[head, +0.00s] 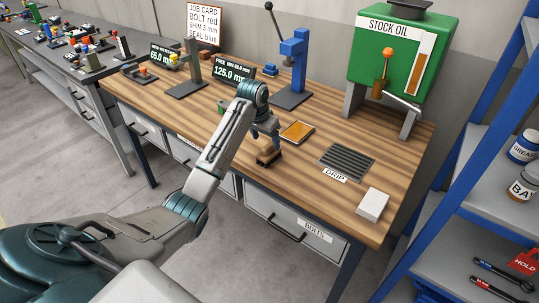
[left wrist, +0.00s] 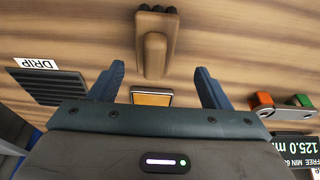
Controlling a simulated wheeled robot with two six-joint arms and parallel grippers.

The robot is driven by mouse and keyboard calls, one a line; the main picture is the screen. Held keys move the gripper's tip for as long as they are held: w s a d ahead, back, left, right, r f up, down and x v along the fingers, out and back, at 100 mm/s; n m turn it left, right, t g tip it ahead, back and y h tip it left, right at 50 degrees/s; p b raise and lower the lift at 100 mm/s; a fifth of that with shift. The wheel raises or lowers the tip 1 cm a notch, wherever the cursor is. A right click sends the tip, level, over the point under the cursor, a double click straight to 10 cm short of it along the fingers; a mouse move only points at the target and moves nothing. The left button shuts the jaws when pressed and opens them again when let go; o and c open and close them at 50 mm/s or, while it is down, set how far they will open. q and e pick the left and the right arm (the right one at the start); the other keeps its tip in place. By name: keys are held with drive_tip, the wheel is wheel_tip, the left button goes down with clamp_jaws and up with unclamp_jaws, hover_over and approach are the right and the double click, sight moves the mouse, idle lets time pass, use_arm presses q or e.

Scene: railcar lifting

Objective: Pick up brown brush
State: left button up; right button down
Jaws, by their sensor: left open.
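The brown brush (head: 268,158) lies on the wooden bench near its front edge, partly hidden by my left gripper in the head view. In the left wrist view the brush (left wrist: 153,52) shows as a brown block with a narrower raised handle and dark tips at its upper end. My left gripper (head: 266,137) is above the brush and points down at it. In the left wrist view its two blue fingers (left wrist: 159,68) are spread wide, with the brush between and just beyond them. Nothing is held. My right gripper is in neither view.
An orange-topped tray (head: 297,132) lies right of the gripper. The drip grate (head: 346,163) and a white block (head: 372,205) are farther right. A blue press (head: 291,75), gauge displays (head: 234,73) and the green oil tank (head: 388,55) stand behind. Bare wood surrounds the brush.

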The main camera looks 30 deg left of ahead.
sight(269, 146)
use_arm(q)
drive_tip(key=shift+d+f, duration=0.15)
drive_tip(key=shift+f, duration=0.05)
drive_tip(key=f, duration=0.1)
drive_tip(key=p, duration=0.1)
drive_tip(key=f+p, duration=0.1)
drive_tip(key=shift+w+d+f, duration=0.3)
drive_tip(key=shift+d, duration=0.1)
drive_tip(key=shift+x, duration=1.15)
drive_tip(key=shift+a+f, duration=0.1)
drive_tip(key=shift+f, duration=0.05)
drive_tip(key=c, duration=1.1)
drive_tip(key=shift+c, duration=0.2)
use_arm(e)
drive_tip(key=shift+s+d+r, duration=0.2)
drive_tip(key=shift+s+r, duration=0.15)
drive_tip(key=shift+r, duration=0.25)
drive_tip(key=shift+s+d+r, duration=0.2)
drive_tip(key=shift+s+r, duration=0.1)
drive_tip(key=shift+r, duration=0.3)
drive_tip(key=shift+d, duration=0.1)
